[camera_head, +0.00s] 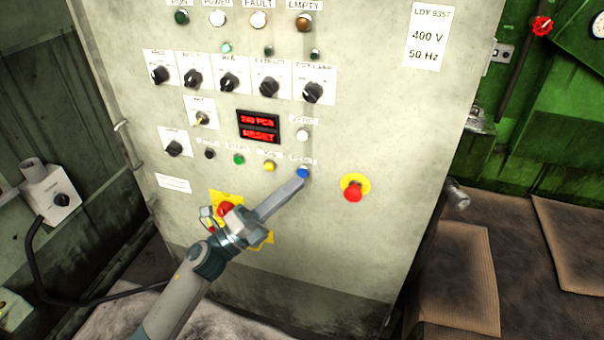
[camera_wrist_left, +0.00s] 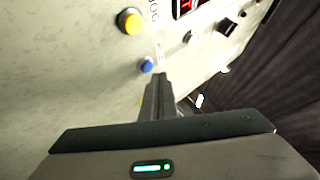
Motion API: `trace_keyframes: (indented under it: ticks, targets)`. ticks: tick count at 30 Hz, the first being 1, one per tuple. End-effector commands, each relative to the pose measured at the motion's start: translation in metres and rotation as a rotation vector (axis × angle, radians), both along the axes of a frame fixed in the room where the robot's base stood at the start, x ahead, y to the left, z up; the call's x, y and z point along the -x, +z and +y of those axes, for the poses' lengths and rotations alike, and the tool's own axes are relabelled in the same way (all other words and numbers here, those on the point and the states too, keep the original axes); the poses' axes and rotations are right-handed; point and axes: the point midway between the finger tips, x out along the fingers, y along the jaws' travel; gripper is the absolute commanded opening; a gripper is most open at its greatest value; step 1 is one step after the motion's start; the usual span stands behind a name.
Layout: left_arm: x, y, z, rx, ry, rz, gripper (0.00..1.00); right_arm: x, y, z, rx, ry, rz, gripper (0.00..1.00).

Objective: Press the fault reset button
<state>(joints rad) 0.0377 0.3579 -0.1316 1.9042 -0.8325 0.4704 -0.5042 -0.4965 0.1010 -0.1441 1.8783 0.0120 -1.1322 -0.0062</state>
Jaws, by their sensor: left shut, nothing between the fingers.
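The blue button (camera_head: 302,173) sits at the right end of the lower button row on the grey control panel (camera_head: 390,110). A partly hidden label is above it; its text is too blurred to read surely. My left gripper (camera_head: 300,184) is shut and empty, its fingertips just below the blue button in the head view. In the left wrist view the blue button (camera_wrist_left: 147,65) is just beyond the fingertips (camera_wrist_left: 160,76), slightly to their left. I cannot tell whether they touch it. The red display (camera_head: 258,126) reads "RESET" on its lower line. My right gripper is not in view.
A yellow button (camera_head: 269,166) and a green button (camera_head: 239,159) are left of the blue one. A white button (camera_head: 302,135) is above it. A red emergency stop (camera_head: 353,190) is to the right. Another red knob (camera_head: 226,208) is behind my left wrist. Green machinery (camera_head: 540,150) stands at right.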

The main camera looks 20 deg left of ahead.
Motion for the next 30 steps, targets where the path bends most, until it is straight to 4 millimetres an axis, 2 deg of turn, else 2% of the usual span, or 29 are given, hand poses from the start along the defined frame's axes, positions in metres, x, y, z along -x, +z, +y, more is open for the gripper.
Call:
trace_keyframes:
  ticks: [12, 30]
  targets:
    - [-0.0082, 0.0, -0.0005, 0.0, 0.0, 0.0, 0.0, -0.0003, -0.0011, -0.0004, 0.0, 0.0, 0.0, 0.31]
    - [-0.0102, 0.0003, -0.0004, 0.0, 0.0, 0.0, 0.0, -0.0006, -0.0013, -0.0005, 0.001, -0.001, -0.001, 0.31]
